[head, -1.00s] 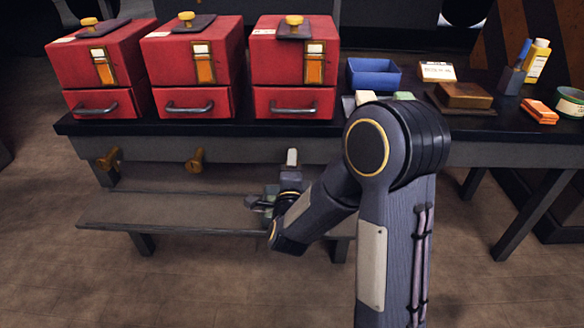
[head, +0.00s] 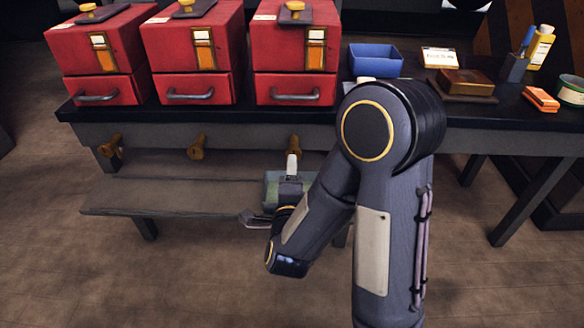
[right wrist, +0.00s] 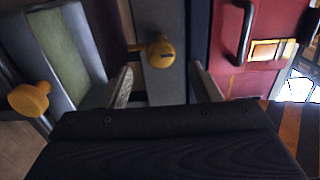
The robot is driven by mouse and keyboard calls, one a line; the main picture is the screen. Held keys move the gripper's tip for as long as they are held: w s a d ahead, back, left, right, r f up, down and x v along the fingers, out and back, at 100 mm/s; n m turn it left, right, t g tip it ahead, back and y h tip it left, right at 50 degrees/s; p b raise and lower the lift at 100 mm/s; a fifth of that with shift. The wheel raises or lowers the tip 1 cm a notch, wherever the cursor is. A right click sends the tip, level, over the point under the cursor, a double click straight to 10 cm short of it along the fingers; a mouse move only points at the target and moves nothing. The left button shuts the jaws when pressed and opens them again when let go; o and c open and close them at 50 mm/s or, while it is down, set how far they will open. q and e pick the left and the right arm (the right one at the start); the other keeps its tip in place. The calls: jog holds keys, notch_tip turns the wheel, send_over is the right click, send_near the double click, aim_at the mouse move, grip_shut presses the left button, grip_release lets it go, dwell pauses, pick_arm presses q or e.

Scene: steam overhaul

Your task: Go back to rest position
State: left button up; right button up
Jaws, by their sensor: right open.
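My right arm comes in from the lower right of the head view and bends down in front of the bench. My right gripper (head: 256,218) is low in front of the bench and partly hidden by its own wrist. In the right wrist view the two fingers of this gripper (right wrist: 163,88) stand apart with nothing between them. A brass knob (right wrist: 156,50) on a grey front shows beyond the fingers, apart from them. My left gripper is not in view.
Three red boxes (head: 100,95) stand on the dark bench (head: 230,115), with a blue tray (head: 375,62) to their right. Brass knobs (head: 197,147) line the bench front. A low grey shelf (head: 170,195) lies beneath. The floor at the left front is clear.

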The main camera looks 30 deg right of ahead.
jog(key=shift+w, duration=0.1)
dwell(0.4)
jog(key=s+a+r+n+g+y+p, duration=0.2)
jog(key=s+a+r+n+g+y, duration=0.35)
jog(key=n+y, duration=0.7)
jog(key=s+a+f+n+g+p, duration=0.15)
jog(key=s+n+g, duration=0.25)
jog(key=s+n, duration=0.9)
jog(key=s+r+m+p, duration=0.2)
jog(key=s+r+p, duration=0.1)
jog(key=r+p, duration=3.4)
jog(key=shift+s+r+m+p, duration=0.2)
jog(key=shift+r+m+p, duration=0.1)
jog(key=shift+m+p, duration=0.1)
